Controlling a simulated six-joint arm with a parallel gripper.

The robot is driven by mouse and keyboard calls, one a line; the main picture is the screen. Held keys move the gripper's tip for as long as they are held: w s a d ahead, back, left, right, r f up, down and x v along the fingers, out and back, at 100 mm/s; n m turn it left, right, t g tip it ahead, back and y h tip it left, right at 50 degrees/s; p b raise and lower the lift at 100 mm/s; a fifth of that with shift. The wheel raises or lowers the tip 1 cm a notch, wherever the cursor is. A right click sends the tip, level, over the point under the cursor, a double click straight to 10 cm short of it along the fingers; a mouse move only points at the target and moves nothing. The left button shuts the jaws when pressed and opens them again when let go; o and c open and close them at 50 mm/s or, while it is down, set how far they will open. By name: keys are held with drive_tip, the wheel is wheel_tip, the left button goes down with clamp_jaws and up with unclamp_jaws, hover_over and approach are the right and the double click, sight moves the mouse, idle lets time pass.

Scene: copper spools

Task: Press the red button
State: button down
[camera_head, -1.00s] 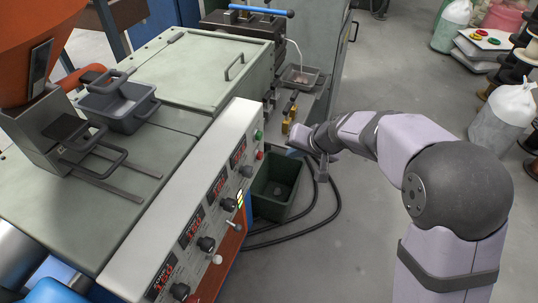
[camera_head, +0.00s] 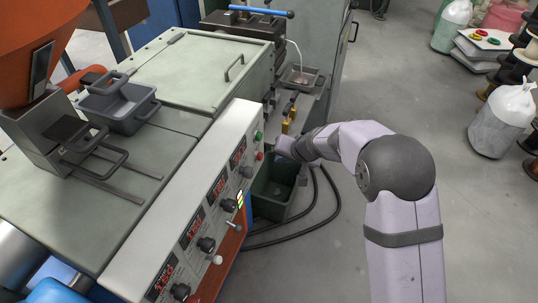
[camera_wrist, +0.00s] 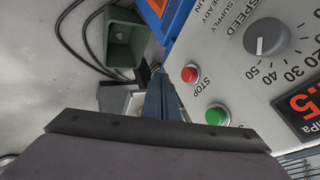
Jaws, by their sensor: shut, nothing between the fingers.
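The red button (camera_head: 260,155) sits at the far right end of the sloped white control panel (camera_head: 160,232). In the wrist view the red button (camera_wrist: 190,74) stands beside the printed word STOP. A green button (camera_wrist: 216,115) is close by; it also shows in the head view (camera_head: 259,136). My gripper (camera_head: 278,148) is just to the right of the red button in the head view. In the wrist view my gripper's narrow shut fingers (camera_wrist: 158,80) point upward, a little left of the red button. A gap shows between them in that picture; contact is not visible.
A dark green bin (camera_head: 272,190) stands on the floor below my gripper, with black hoses around it. A speed knob (camera_wrist: 267,39) is on the panel near the red button. Yellow fittings (camera_head: 289,118) lie behind my gripper. Open floor is to the right.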

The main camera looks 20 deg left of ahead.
drive_tip(key=shift+a+f+p, duration=0.2)
drive_tip(key=shift+a+p, duration=1.2)
drive_tip(key=shift+a, duration=0.75)
drive_tip(key=shift+a+r+p, duration=0.1)
drive_tip(key=shift+a+p, duration=0.35)
drive_tip(key=shift+a, duration=0.55)
drive_tip(key=shift+s, duration=0.1)
drive_tip(key=b, duration=0.5)
approach(261, 154)
drive_tip(key=d, duration=0.3)
drive_tip(key=d+r, duration=0.1)
drive_tip(key=d, duration=0.1)
drive_tip(key=shift+s+d+r, duration=0.1)
drive_tip(key=shift+s+d, duration=0.1)
drive_tip(key=shift+s, duration=0.05)
